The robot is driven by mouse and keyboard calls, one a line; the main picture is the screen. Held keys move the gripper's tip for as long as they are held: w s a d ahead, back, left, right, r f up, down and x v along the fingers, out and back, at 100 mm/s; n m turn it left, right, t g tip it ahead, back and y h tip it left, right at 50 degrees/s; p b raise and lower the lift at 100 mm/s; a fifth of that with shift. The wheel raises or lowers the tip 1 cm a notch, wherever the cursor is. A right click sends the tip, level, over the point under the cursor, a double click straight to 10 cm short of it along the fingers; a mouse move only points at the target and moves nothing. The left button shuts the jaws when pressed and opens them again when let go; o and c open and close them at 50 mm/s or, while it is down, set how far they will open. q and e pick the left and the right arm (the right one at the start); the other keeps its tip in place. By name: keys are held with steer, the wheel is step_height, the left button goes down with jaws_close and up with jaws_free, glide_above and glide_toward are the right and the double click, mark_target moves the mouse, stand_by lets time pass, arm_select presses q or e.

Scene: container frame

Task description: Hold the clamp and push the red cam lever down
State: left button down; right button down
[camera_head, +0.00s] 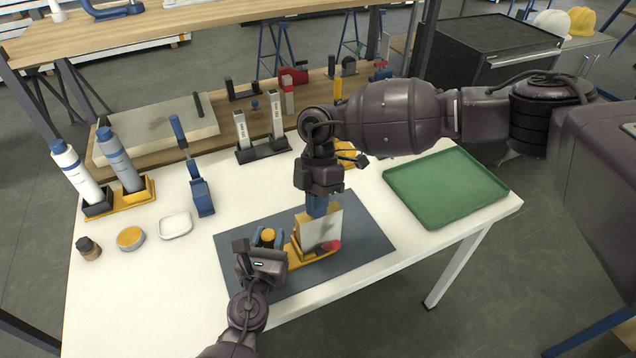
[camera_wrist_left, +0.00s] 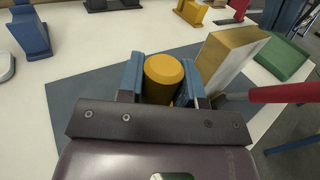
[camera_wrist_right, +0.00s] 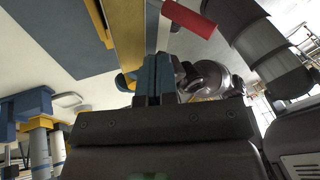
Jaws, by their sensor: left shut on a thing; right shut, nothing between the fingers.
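The clamp (camera_head: 304,243) is a yellow fixture with a pale-faced upright block, standing on the dark mat. My left gripper (camera_head: 266,243) is shut on the clamp's yellow round post (camera_wrist_left: 163,78), with a blue finger on either side of it. The red cam lever (camera_wrist_left: 286,93) reaches out to the right of the block in the left wrist view; its red grip also shows in the right wrist view (camera_wrist_right: 190,18). My right gripper (camera_head: 317,207) is shut and empty, close to the top of the block. Whether it touches the block or lever I cannot tell.
The dark mat (camera_head: 365,235) lies on a white table. A green tray (camera_head: 445,187) is to the right. A blue upright tool (camera_head: 200,190), a white dish (camera_head: 175,225) and bottles (camera_head: 122,160) are to the left. A wooden bench with tools stands behind.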

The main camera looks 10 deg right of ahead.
mark_target(337, 248)
steer(key=shift+s+d+f, duration=0.45)
steer(key=shift+s+f, duration=0.25)
steer(key=shift+s, duration=0.15)
steer(key=shift+s+d+f, duration=0.4)
steer(key=shift+s+f, duration=0.3)
steer(key=shift+s, duration=0.1)
steer(key=shift+s+d, duration=0.1)
steer(key=shift+s+d+f+t+y, duration=0.2)
steer(key=shift+s+f+t+y, duration=0.05)
steer(key=shift+s+t, duration=0.4)
steer(key=shift+s+d+f+t+y, duration=0.25)
steer(key=shift+s+t, duration=0.25)
steer(key=shift+t, duration=0.25)
steer(key=shift+s+d+f+t+y, duration=0.15)
steer(key=shift+s+f+t+y, duration=0.25)
steer(key=shift+s+t, duration=0.35)
steer(key=shift+s+d+f, duration=0.15)
steer(key=shift+s+f, duration=0.35)
steer(key=shift+f, duration=0.2)
steer(key=shift+s+d+f, duration=0.2)
steer(key=shift+s+f, duration=0.25)
steer(key=shift+f, duration=0.3)
steer(key=shift+s+d+f, duration=0.15)
steer(key=shift+s+f, duration=0.35)
steer(key=shift+f, duration=0.3)
